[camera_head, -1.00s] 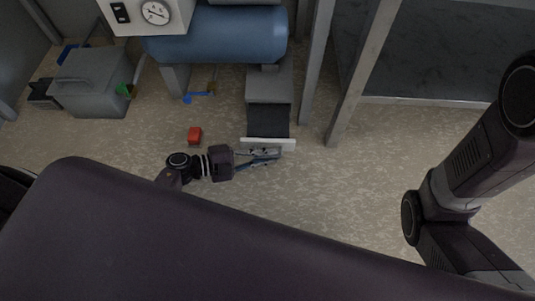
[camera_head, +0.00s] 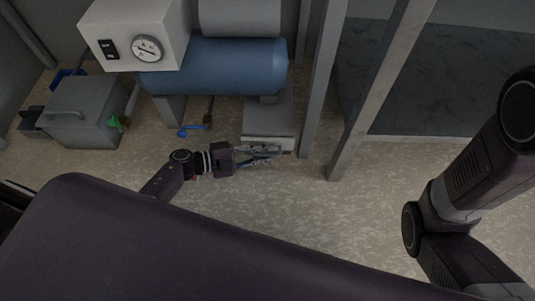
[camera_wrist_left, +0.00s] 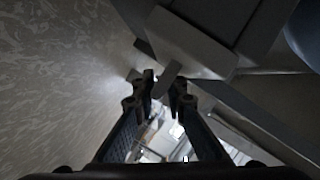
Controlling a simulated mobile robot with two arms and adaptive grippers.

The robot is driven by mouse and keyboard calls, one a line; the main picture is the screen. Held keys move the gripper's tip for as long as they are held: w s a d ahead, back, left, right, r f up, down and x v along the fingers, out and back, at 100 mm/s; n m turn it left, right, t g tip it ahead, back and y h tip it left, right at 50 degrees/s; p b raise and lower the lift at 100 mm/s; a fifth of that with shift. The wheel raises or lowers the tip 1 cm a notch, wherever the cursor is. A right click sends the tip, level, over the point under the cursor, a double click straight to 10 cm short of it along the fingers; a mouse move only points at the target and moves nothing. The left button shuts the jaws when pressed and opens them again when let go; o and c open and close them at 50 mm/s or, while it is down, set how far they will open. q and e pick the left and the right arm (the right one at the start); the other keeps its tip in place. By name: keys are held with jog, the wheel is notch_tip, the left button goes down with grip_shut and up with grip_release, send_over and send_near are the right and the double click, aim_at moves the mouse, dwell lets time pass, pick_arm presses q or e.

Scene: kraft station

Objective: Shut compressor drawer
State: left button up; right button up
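The compressor has a blue tank (camera_head: 215,67) and a white gauge box (camera_head: 135,35). Its grey drawer housing (camera_head: 268,118) is below the tank, near the floor. The pale drawer front (camera_head: 270,143) sits close against the housing, and no dark drawer inside shows. I cannot tell whether a small gap is left. My left gripper (camera_head: 280,153) is right at the drawer front, its fingers apart and nothing between them. In the left wrist view, the fingertips (camera_wrist_left: 160,88) are parted below a pale grey block-like part (camera_wrist_left: 190,42), apparently the drawer. My right gripper is out of view.
A grey metal post (camera_head: 322,85) and a slanted post (camera_head: 375,95) stand just right of the drawer. A grey box (camera_head: 85,110) and a blue item (camera_head: 190,130) are on the left. A red object is mostly hidden by my left wrist. Floor in front is open.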

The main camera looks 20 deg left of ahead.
pick_arm(q)
jog(key=shift+s+a, duration=0.1)
jog(key=shift+a, duration=0.05)
jog(key=v, duration=1.1)
jog(key=shift+s+a+r, duration=0.1)
jog(key=shift+s+a, duration=0.05)
jog(key=shift+a, duration=0.1)
